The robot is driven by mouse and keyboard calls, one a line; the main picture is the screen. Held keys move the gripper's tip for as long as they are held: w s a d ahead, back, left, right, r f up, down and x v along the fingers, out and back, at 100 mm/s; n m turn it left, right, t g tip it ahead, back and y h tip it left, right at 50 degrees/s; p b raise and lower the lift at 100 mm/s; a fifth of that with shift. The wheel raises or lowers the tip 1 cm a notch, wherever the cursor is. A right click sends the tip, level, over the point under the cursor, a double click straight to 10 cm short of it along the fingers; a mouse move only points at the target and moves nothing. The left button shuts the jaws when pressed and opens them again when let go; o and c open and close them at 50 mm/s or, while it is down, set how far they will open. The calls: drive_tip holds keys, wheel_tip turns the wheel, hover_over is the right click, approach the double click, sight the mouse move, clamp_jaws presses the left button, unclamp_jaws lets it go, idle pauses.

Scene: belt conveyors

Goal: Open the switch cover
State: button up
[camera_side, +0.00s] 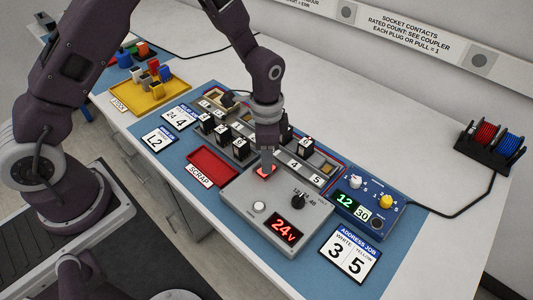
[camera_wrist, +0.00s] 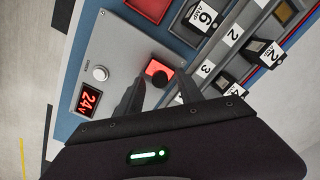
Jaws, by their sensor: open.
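A small glowing red square, which looks like the switch cover (camera_side: 265,171), sits at the back of the grey control box (camera_side: 236,201). My gripper (camera_side: 267,158) points down right over it and hides part of it. In the wrist view the red square (camera_wrist: 158,68) lies at and just beyond the fingertips. A dark round part (camera_wrist: 160,79) shows at its near edge, between the fingers. My gripper (camera_wrist: 159,84) is open, with one finger on each side of that part, holding nothing visible. I cannot tell whether the fingers touch the cover, or how far it is raised.
The grey box also carries a white button (camera_side: 259,207), a black knob (camera_side: 298,200) and a red 24V display (camera_side: 285,230). A red scrap tray (camera_side: 212,166) stands to its left. Black numbered blocks and a blue box (camera_side: 364,216) stand close behind and to the right.

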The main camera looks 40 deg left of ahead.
clamp_jaws()
idle(1.4)
